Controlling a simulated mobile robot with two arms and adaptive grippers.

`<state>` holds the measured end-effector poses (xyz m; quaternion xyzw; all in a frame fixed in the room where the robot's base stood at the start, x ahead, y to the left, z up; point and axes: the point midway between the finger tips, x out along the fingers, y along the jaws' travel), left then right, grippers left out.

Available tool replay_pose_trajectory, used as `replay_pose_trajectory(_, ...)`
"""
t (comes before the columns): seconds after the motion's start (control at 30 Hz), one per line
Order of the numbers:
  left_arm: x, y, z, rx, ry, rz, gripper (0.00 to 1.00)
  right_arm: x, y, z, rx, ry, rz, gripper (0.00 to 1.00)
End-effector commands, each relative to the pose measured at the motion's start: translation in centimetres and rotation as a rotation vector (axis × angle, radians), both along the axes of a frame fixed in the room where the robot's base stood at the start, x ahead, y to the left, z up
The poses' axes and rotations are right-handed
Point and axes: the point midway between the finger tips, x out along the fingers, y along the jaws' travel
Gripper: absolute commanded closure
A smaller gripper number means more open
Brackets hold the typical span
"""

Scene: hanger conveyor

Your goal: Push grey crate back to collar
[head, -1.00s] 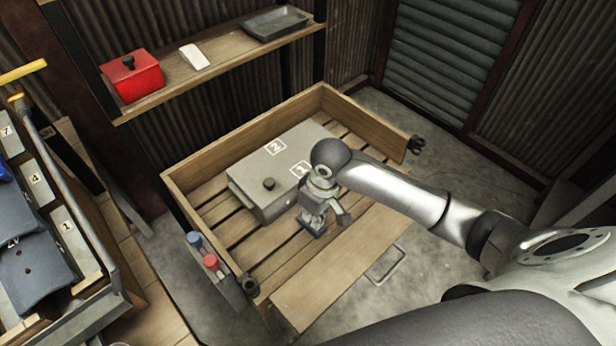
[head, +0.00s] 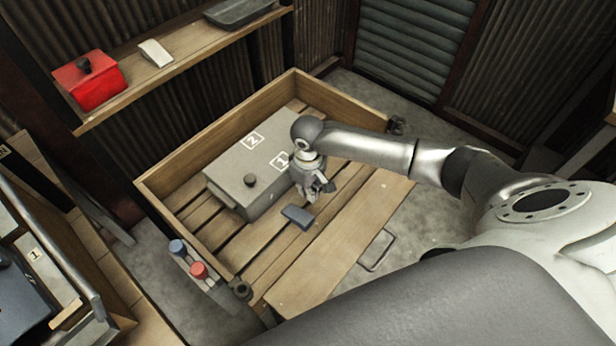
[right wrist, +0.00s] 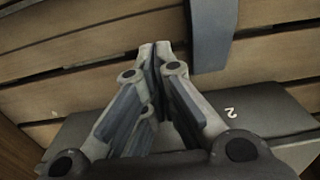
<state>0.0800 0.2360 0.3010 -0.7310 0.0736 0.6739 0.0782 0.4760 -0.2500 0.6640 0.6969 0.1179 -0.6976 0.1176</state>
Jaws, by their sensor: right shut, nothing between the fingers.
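The grey crate (head: 226,168), with white labels 1 and 2 and a dark knob on its lid, sits on the slats inside the wooden collar (head: 220,128). Its far side is close to the collar's back wall; I cannot tell whether they touch. My right gripper (head: 326,190) points down beside the crate's right end, shut and empty. In the right wrist view the shut fingertips (right wrist: 155,48) are over the slats, with the crate (right wrist: 262,112) below them in the picture, partly hidden. My left gripper is not in view.
A blue-grey block (head: 297,217) lies on the slats in front of the crate. The collar's front board (head: 345,245) is lowered, with a metal handle (head: 377,250) beyond it. Blue and red buttons (head: 198,269) stand at the left corner. A shelf holds a red box (head: 90,82).

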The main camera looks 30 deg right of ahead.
Motion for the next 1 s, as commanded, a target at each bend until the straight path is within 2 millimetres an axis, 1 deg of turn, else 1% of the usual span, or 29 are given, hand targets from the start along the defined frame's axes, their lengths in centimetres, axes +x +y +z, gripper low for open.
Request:
replay_pose_trajectory(0.03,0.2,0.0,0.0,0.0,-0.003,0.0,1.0,0.9,0.3,0.1,0.002,-0.005,-0.001,1.0)
replay_pose_trajectory(0.1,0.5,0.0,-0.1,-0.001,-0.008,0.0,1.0,1.8,0.6,0.1,0.001,-0.004,0.0,1.0)
replay_pose_trajectory(0.3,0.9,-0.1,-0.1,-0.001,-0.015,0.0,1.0,3.3,1.1,0.1,-0.001,0.0,0.001,1.0)
replay_pose_trajectory(0.43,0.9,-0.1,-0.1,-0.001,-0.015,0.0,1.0,3.7,1.3,0.1,-0.001,-0.001,0.002,1.0)
replay_pose_trajectory(0.83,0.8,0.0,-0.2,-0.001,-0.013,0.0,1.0,3.9,1.4,0.1,-0.001,-0.001,0.001,1.0)
replay_pose_trajectory(0.93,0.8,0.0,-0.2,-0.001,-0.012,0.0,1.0,4.7,1.7,0.1,0.001,-0.002,-0.001,1.0)
replay_pose_trajectory(1.0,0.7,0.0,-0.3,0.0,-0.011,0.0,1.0,5.5,2.0,0.1,0.001,-0.003,-0.001,1.0)
